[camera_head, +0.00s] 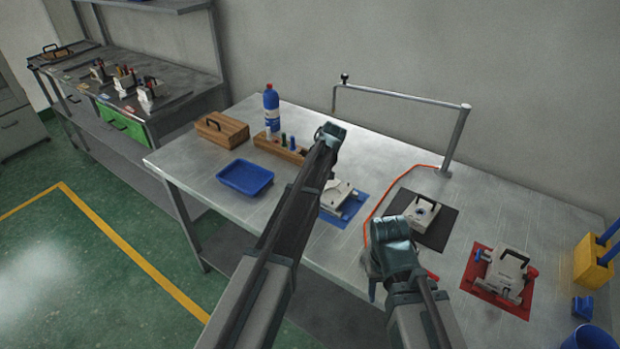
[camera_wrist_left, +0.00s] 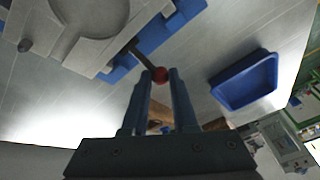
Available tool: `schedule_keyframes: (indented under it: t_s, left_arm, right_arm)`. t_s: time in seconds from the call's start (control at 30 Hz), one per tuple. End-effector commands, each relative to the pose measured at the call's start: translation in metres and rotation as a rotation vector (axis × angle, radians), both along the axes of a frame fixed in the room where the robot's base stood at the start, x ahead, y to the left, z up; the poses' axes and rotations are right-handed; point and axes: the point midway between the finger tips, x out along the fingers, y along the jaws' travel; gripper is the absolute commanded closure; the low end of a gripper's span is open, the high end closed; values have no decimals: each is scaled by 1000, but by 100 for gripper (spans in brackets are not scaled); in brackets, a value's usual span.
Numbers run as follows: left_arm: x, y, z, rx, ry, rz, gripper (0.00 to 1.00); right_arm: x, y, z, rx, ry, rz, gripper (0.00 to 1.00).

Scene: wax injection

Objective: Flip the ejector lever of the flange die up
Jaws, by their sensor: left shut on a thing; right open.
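The flange die (camera_head: 338,190), a pale grey plate, sits on a blue mat (camera_head: 352,208) at the middle of the bench, partly covered by my left arm. In the left wrist view the die (camera_wrist_left: 85,55) shows a round recess. My left gripper (camera_wrist_left: 160,79) is shut on the lever at the knob. Its fingers are hidden in the head view. My right gripper (camera_head: 372,284) is open and empty near the bench's front edge.
A blue tray (camera_head: 246,178) lies left of the die. A wooden block with bottles (camera_head: 280,149) stands behind it. A die (camera_head: 416,214) on a black mat, a red hose (camera_head: 378,205) and a die on a red mat (camera_head: 472,285) are to the right. A metal rail (camera_head: 400,96) stands behind.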

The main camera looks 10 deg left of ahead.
Motion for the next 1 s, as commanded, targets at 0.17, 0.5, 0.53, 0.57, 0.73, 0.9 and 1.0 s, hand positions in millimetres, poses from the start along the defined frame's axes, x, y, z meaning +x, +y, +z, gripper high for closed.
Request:
schedule_keyframes:
  t_s: [0.17,0.5,0.53,0.57,0.73,0.9,1.0]
  left_arm:
    - [-3,-3,1,47,-13,0,100]
    - [-2,-3,3,68,-21,-1,100]
    - [-2,-3,3,68,-21,-1,100]
    - [-2,-3,3,68,-21,-1,100]
    - [-2,-3,3,68,-22,-1,65]
    - [-2,-3,3,67,-23,0,44]
    - [-2,-3,4,67,-23,0,44]
  right_arm:
    - [0,0,-3,0,0,0,50]
    - [0,0,-3,0,0,0,50]
    - [0,0,-3,0,0,0,50]
    - [0,0,-3,0,0,0,50]
    - [0,0,-3,0,0,0,50]
    - [0,0,-3,0,0,0,50]
    - [0,0,-3,0,0,0,50]
